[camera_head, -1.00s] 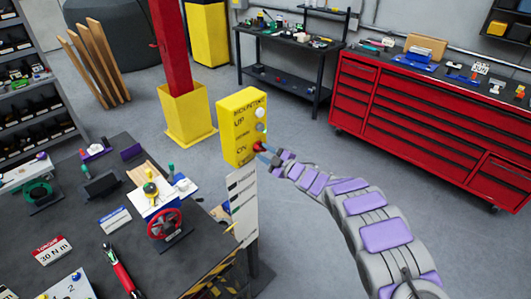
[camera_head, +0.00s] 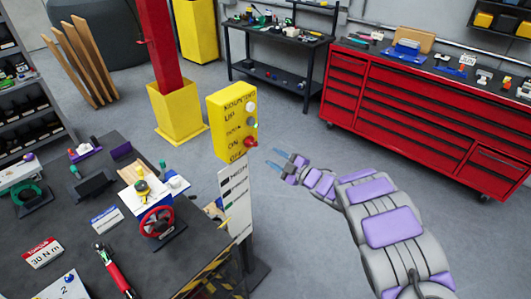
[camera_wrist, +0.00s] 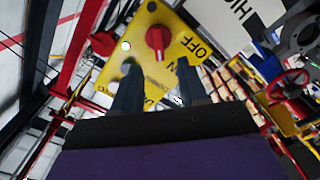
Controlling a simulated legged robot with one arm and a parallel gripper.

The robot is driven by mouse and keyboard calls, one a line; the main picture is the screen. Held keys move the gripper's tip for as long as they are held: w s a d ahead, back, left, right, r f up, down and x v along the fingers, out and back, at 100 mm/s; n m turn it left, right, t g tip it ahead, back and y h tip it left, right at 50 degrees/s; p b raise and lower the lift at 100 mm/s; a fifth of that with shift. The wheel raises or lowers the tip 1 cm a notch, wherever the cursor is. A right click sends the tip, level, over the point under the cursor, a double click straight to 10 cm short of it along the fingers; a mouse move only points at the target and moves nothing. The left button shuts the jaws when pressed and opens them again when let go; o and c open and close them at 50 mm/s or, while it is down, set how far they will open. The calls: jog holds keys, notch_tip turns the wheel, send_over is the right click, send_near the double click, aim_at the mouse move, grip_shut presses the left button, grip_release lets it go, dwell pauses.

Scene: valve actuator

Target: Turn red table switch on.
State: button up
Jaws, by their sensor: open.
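The red switch (camera_head: 250,142) is a knob low on the front of a yellow control box (camera_head: 222,130). The box stands on a post beside the dark table. In the wrist view the red knob (camera_wrist: 158,38) is ahead of my fingers, with the "OFF" label (camera_wrist: 194,44) beside it. Its exact setting is hard to tell. My gripper (camera_head: 274,158) is open and empty, to the right of the knob and apart from it. In the wrist view my two fingers (camera_wrist: 158,72) are spread below the knob.
A white sign (camera_head: 236,197) hangs below the box. The dark table (camera_head: 75,225) at the left holds a red handwheel (camera_head: 157,222) and tools. A red tool cabinet (camera_head: 425,110) stands at the back right. Clear floor lies between it and my arm.

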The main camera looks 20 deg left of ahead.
jog(key=v, duration=0.7)
jog(key=shift+s+d, duration=0.2)
jog(key=shift+d, duration=0.2)
